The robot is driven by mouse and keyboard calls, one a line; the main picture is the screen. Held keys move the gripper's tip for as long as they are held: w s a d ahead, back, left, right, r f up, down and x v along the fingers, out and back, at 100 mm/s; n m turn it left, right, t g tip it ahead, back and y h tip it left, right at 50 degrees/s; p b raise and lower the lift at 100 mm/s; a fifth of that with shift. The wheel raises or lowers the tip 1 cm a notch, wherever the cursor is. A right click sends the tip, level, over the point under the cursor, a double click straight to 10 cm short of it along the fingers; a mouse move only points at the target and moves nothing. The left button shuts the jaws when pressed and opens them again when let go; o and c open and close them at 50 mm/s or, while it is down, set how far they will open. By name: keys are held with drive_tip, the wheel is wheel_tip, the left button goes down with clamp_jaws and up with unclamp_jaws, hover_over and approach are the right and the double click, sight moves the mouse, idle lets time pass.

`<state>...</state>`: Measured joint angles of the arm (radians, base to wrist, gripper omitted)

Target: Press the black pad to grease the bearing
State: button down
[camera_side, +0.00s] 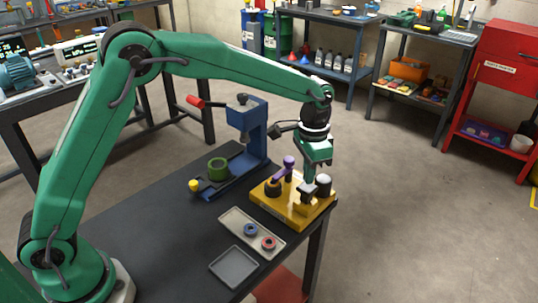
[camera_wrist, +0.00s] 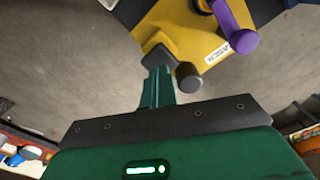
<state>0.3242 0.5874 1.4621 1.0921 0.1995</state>
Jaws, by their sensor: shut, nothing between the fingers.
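The yellow greaser (camera_side: 292,212) sits on the dark table's right corner; it also shows in the wrist view (camera_wrist: 185,35), with part of a label. My gripper (camera_side: 308,185) points down at its front right part, fingers shut and empty; the shut fingers also show in the wrist view (camera_wrist: 158,72). A dark block, seemingly the black pad (camera_side: 309,194), is right at the fingertips and also shows in the wrist view (camera_wrist: 160,56). I cannot tell whether they touch. A purple-handled piece (camera_side: 289,162) stands by a dark ring (camera_side: 272,187), perhaps the bearing.
A dark cylinder (camera_side: 323,181) stands close beside my fingers. A tray (camera_side: 236,220) with a blue ring (camera_side: 250,230) and a red ring (camera_side: 268,243) lies in front. An empty grey tray (camera_side: 234,267) and a blue press (camera_side: 247,130) are nearby. The table's left part is clear.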

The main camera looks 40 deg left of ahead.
drive_tip(key=shift+r, duration=0.1)
idle(0.4)
drive_tip(key=shift+r, duration=2.9)
drive_tip(key=s+a+r+n+t, duration=0.3)
drive_tip(key=s+a+r, duration=0.6)
drive_tip(key=s+a, duration=0.25)
drive_tip(key=s+a+f+n+t, duration=0.1)
drive_tip(key=s+a, duration=0.1)
drive_tip(key=s, duration=0.6)
drive_tip(key=s+a+f+n+t, duration=0.1)
drive_tip(key=s+a+n, duration=0.1)
drive_tip(key=s, duration=0.6)
drive_tip(key=shift+a+f+t, duration=0.3)
drive_tip(key=shift+a, duration=0.35)
